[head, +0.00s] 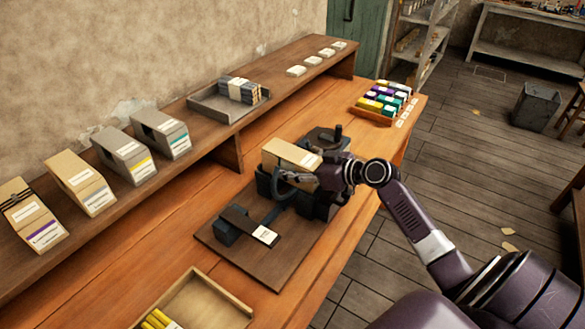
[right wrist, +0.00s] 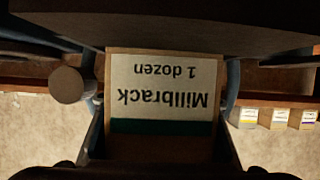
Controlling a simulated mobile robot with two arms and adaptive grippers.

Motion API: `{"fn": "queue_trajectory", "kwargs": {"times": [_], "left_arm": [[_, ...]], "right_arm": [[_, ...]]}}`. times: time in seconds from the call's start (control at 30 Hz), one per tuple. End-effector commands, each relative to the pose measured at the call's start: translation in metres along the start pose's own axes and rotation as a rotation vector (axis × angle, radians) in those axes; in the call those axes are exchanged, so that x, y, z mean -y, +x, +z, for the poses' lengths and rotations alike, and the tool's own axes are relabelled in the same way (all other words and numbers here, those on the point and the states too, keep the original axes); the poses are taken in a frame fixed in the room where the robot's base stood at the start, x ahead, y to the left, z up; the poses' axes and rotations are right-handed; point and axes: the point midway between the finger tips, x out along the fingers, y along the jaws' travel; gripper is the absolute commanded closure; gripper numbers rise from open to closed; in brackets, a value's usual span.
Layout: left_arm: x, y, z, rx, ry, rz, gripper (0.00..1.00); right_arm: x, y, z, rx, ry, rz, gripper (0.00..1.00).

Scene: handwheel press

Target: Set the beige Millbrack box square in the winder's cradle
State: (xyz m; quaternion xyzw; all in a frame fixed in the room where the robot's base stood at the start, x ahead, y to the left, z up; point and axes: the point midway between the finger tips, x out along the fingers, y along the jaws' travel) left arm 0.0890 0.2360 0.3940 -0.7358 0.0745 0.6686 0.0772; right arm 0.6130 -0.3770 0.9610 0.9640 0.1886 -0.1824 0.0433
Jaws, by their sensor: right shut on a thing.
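The beige Millbrack box (head: 283,153) is at the winder's dark blue cradle (head: 264,184), between its uprights. Whether it rests on the cradle floor is hidden. My right gripper (head: 300,179) reaches in from the right and is shut on the box. In the right wrist view the box's label (right wrist: 160,92) reads "Millbrack 1 dozen" upside down, above a dark green band. There the box looks nearly straight between blue uprights. The winder stands on a dark brown board (head: 262,268) on the bench. My left gripper is not in view.
Several upright boxes (head: 78,182) stand on the back shelf, with a grey tray (head: 210,106) of packets beside them. A rack of coloured packets (head: 366,113) stands at the bench's far end. A wooden tray (head: 226,303) with yellow rolls is at the front.

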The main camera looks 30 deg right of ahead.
Motion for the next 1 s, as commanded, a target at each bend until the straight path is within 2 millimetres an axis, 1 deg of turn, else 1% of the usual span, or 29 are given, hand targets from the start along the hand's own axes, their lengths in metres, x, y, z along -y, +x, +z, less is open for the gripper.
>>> {"fn": "queue_trajectory", "kwargs": {"times": [0.03, 0.23, 0.27, 0.43, 0.77, 0.87, 1.0], "left_arm": [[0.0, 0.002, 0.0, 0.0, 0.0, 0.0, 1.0], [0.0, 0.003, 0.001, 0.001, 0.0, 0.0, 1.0], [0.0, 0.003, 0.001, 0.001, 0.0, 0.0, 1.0], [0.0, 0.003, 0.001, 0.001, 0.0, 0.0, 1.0], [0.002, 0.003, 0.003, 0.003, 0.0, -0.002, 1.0], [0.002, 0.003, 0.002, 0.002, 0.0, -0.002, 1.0], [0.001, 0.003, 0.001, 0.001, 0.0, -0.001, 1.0]], "right_arm": [[0.007, 0.004, 0.018, 0.025, 0.018, -0.014, 0.8], [0.008, 0.004, 0.019, 0.026, 0.021, -0.016, 0.8], [0.008, 0.004, 0.019, 0.026, 0.021, -0.016, 0.52], [0.008, 0.005, 0.019, 0.026, 0.021, -0.016, 0.34], [0.008, 0.003, 0.021, 0.03, 0.022, -0.017, 0.34], [0.008, -0.005, 0.021, 0.029, 0.02, -0.016, 0.34], [0.007, -0.026, 0.019, 0.028, 0.017, -0.013, 0.34]]}}
